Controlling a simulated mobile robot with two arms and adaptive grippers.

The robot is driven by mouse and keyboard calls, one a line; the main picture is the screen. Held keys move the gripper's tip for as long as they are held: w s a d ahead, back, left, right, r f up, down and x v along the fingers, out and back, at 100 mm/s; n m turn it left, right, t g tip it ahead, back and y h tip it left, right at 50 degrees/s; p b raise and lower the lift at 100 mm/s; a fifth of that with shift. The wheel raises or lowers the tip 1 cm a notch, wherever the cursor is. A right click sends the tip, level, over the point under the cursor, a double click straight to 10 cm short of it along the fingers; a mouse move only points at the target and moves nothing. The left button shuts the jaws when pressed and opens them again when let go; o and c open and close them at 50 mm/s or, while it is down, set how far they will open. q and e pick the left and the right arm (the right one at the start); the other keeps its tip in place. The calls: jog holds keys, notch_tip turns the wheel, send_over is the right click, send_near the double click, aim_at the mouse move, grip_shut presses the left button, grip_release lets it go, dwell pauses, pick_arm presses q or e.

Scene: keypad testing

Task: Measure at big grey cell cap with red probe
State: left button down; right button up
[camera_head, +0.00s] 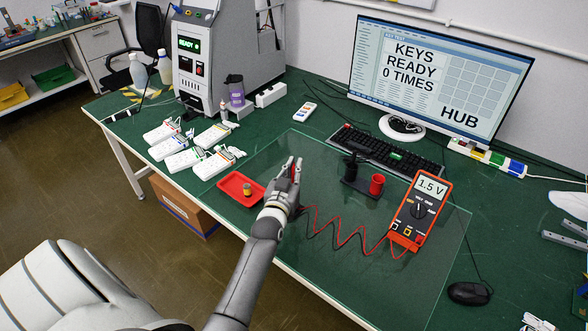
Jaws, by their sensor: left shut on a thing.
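My left gripper (293,166) is shut on the red probe (292,174), which is mostly hidden between the fingers. It is above the glass sheet, to the right of a small red tray (232,179). A small cell (247,189) stands upright in the tray's right part; its cap is too small to make out clearly. A coiled red lead (345,235) runs from the gripper to the orange meter (420,212), which reads 1.5 V. A red holder (377,184) looks empty, and a black holder (350,168) stands beside it. My right gripper is not in view.
Several white keypads (183,160) lie left of the tray. A keyboard (385,150) and a monitor (438,75) stand behind the glass. A tester machine (205,70) is at the back left, a mouse (468,293) at the front right.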

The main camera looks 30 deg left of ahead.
pick_arm(q)
jog(key=shift+r+p, duration=1.75)
jog(key=shift+r, duration=0.3)
